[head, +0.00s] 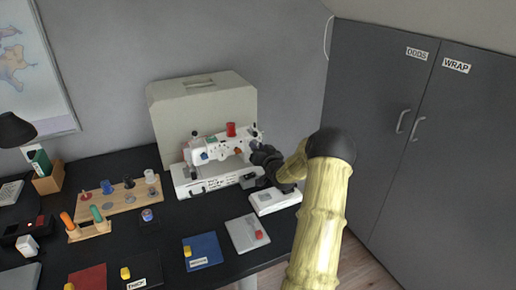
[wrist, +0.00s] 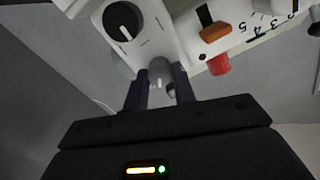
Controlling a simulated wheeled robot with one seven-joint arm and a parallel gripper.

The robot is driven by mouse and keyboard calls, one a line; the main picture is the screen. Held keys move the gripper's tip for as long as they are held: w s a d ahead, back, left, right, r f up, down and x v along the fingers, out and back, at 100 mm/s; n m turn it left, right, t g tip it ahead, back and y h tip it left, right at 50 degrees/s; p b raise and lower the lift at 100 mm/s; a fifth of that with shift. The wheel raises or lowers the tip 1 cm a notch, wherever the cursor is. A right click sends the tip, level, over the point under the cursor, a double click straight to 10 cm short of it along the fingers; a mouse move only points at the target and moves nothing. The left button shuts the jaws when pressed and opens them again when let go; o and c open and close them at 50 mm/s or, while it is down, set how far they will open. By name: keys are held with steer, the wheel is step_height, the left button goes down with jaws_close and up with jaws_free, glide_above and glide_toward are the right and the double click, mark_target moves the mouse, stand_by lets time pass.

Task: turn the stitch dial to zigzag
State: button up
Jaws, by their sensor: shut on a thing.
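The white sewing machine (head: 215,148) stands at the back of the black desk. My gripper (head: 257,153) reaches its right end from the right. In the wrist view, my gripper's fingers (wrist: 159,92) are shut on a small grey knob (wrist: 158,68) with a pale mark, at the machine's body. A round black dial (wrist: 123,20) with a white pointer line sits beside it, up and left, apart from the fingers. I cannot tell which of the two is the stitch dial, and no stitch symbols are readable.
In the wrist view, an orange lever (wrist: 215,32), a red part (wrist: 219,65) and a number scale (wrist: 262,28) lie to the right of the fingers. A beige case (head: 205,100) stands behind the machine. A spool rack (head: 120,197) and cloth pieces (head: 203,249) occupy the desk.

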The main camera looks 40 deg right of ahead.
steer(key=o, duration=1)
steer(key=v, duration=1.7)
steer(key=shift+s+a+b, duration=0.15)
steer(key=shift+s+b, duration=0.05)
steer(key=shift+b, duration=0.2)
